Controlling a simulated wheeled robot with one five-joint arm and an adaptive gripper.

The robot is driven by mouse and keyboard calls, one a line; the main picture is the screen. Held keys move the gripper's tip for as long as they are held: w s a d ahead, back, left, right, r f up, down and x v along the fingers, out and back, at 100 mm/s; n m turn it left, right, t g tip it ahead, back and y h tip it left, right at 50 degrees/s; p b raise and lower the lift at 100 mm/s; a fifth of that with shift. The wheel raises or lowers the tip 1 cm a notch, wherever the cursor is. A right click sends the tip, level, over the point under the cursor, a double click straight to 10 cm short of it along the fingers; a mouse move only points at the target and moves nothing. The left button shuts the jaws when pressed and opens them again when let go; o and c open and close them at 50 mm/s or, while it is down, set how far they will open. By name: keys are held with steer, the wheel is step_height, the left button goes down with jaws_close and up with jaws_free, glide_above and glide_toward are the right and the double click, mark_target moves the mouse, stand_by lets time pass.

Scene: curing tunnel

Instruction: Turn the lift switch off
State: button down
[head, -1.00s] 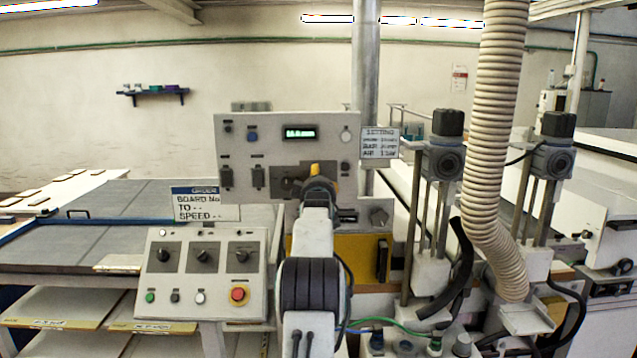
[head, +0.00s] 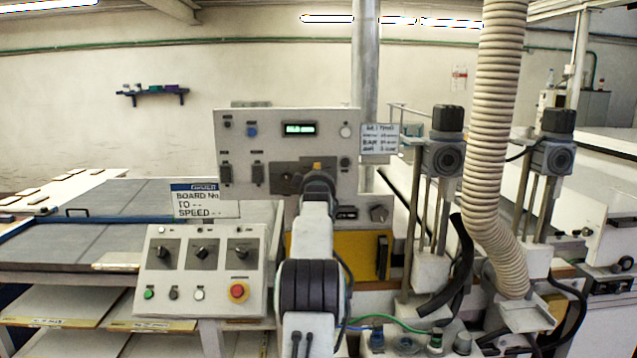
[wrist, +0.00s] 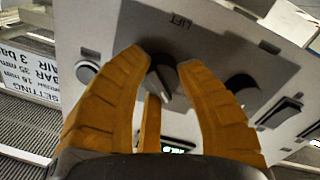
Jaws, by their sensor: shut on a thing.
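The lift switch (wrist: 160,80) is a dark rotary knob with a pale pointer, on a dark plate marked LIFT in the wrist view. The label appears upside down there, and the pointer lies at a slant. My gripper (wrist: 167,62) has its orange fingers closed around the knob, one on each side, with a third finger below. In the head view my gripper (head: 317,166) is at the upright grey panel (head: 290,130) and hides the lift switch.
Another dark knob (wrist: 243,89) sits close beside my fingers. A lower console (head: 205,275) with several knobs and a red stop button (head: 238,291) stands left of my arm. A ribbed hose (head: 497,130) hangs at the right. A setting sign (head: 380,139) is beside the panel.

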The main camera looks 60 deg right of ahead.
steer(key=m, duration=0.3)
steer(key=shift+r, duration=0.1)
steer(key=shift+r+m, duration=0.1)
steer(key=shift+m, duration=2)
steer(key=c, duration=2)
jaws_free()
steer(key=o, duration=0.7)
steer(key=shift+w, duration=0.1)
steer(key=o, duration=0.5)
steer(key=shift+a, duration=0.15)
steer(key=v, duration=1.1)
steer(key=shift+s+a, duration=0.25)
steer(key=shift+a, duration=0.05)
steer(key=shift+r, duration=0.1)
